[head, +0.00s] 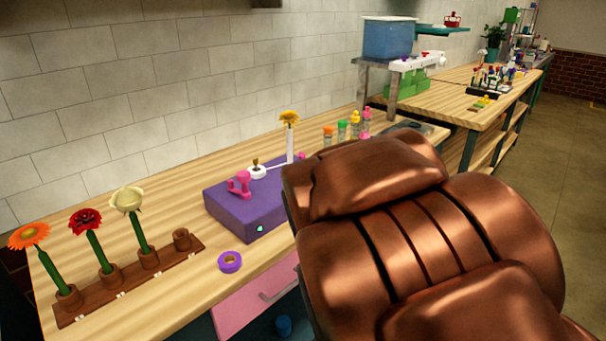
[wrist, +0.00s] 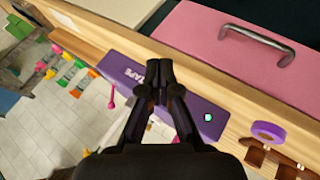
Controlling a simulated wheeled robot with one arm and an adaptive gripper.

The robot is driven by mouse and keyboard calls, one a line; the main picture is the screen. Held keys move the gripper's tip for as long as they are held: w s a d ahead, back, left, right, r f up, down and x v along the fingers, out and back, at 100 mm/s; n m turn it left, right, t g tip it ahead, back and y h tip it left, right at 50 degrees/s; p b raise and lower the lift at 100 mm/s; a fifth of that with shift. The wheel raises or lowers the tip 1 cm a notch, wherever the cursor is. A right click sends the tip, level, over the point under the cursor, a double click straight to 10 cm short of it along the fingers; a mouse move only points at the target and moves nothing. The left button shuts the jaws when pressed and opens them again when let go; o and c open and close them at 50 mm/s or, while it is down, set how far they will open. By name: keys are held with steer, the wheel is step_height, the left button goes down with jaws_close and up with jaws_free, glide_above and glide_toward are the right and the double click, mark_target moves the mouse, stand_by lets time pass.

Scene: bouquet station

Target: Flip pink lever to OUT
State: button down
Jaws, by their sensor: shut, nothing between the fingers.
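The purple box (head: 245,205) stands on the wooden bench. In the wrist view the box (wrist: 190,110) carries the word TAPE. A thin pink lever (wrist: 112,96) with a round knob sticks out at the box's left end there. In the head view a pink bit (head: 301,156) shows at the box's far end, mostly hidden by my arm. I cannot read an IN or OUT mark. My gripper (wrist: 159,68) is shut and empty, over the box's front edge, to the right of the lever and apart from it. My arm hides the gripper in the head view.
A pink clamp-like part (head: 239,185) and a white arm with a yellow flower (head: 289,118) sit on the box. A purple tape roll (head: 230,262) lies in front. A brown rack (head: 130,280) holds three flowers. Small coloured bottles (head: 342,130) stand beyond. A pink drawer (wrist: 240,45) is below.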

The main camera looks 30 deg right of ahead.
steer(key=shift+w+d+r+n+t+y+b, duration=0.25)
steer(key=shift+w+d+n+t+y+b, duration=0.8)
steer(key=shift+w+n+t, duration=1.75)
steer(key=shift+w+d+r+n+t+y+b, duration=0.3)
steer(key=shift+w+d+n+t+b, duration=1.5)
steer(key=shift+n, duration=1.85)
steer(key=shift+w+d+r+n+t+y+b, duration=0.2)
steer(key=shift+w+d+n+t+y+b, duration=0.75)
steer(key=shift+w+n+t+b, duration=1.75)
steer(key=shift+s+d+n+g+p, duration=0.15)
steer(key=shift+s+n+g+p, duration=0.1)
steer(key=shift+n+g+p, duration=0.65)
steer(key=shift+m, duration=0.35)
steer(key=shift+w+r+p, duration=0.2)
steer(key=shift+w+p, duration=0.15)
steer(key=shift+w, duration=0.3)
steer(key=shift+w+d+r+p, duration=0.1)
steer(key=shift+w+r+p, duration=0.1)
steer(key=shift+w, duration=1.25)
steer(key=shift+w+d+r+p, duration=0.1)
steer(key=shift+w+r+p, duration=0.1)
steer(key=shift+w, duration=1.2)
steer(key=shift+w+d+r+p, duration=0.1)
steer(key=shift+w+r, duration=0.1)
steer(key=shift+w, duration=1.25)
steer(key=shift+r, duration=0.1)
